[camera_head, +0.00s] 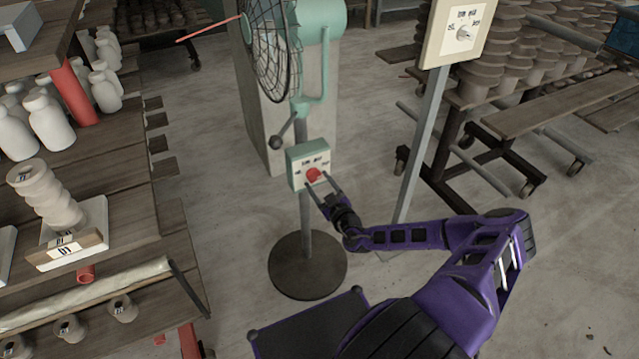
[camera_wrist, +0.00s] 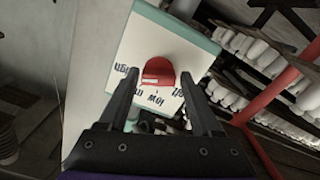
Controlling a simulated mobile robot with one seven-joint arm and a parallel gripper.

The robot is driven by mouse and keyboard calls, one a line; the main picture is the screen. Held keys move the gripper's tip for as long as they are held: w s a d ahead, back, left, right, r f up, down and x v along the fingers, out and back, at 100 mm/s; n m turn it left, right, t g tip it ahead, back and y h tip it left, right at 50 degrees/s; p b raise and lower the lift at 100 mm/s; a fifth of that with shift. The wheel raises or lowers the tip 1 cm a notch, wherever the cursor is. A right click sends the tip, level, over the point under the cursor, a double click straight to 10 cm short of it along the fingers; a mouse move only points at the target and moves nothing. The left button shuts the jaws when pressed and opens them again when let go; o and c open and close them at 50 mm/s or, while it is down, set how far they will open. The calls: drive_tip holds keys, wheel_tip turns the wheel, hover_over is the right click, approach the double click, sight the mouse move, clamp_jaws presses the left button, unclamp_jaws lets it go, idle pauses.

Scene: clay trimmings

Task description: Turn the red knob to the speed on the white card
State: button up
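The red knob (camera_head: 313,174) sits on the white face of a green control box (camera_head: 293,166) on the fan's pole. My gripper (camera_head: 324,186) is at the box; in the wrist view my gripper (camera_wrist: 161,76) is open, one finger on each side of the knob, with visible gaps. A white card (camera_head: 464,22) in a cream frame stands on a grey post, showing a dial with labels; its pointer setting is too small to read.
The fan's wire cage (camera_head: 270,45) is above the box, and its round dark base (camera_head: 307,265) is below. A shelf (camera_head: 110,190) with pottery is at left. Racks (camera_head: 545,110) of stacked clay pieces stand at right. Open floor lies between.

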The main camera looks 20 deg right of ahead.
drive_tip(key=shift+o, duration=1.1)
drive_tip(key=shift+s+d, duration=0.1)
drive_tip(key=shift+s, duration=0.35)
drive_tip(key=s+p, duration=0.1)
drive_tip(key=s, duration=1.5)
drive_tip(key=shift+s+d, duration=0.2)
drive_tip(key=shift+s, duration=0.05)
